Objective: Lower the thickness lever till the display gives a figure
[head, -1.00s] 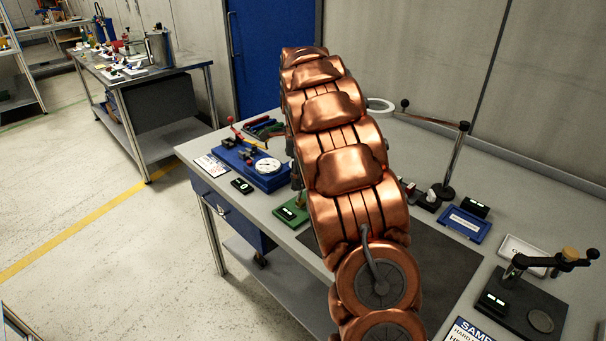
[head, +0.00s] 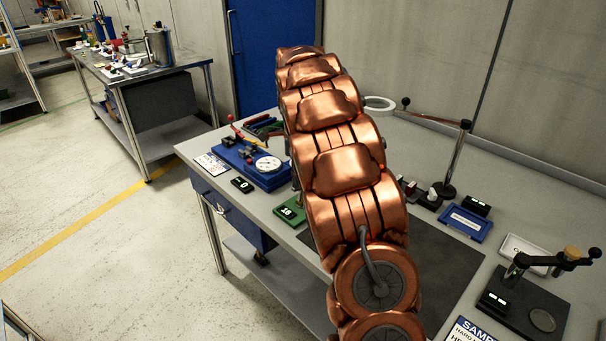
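My copper arm runs up the middle of the head view and hides my gripper and whatever is at its end. A green device (head: 289,212) stands on the bench just left of my arm, partly hidden by it. Its small display (head: 286,211) shows a lit figure that looks like 36 or 38. I cannot see a lever on it. A black stand (head: 520,300) at the right has a lever arm with a dark ball knob and its own small display (head: 494,302), too small to read. I cannot tell from labels which one is the thickness gauge.
A blue dial tester (head: 252,168) with a red-knobbed lever, a small black display box (head: 242,185) and a card (head: 211,164) are at the bench's left.

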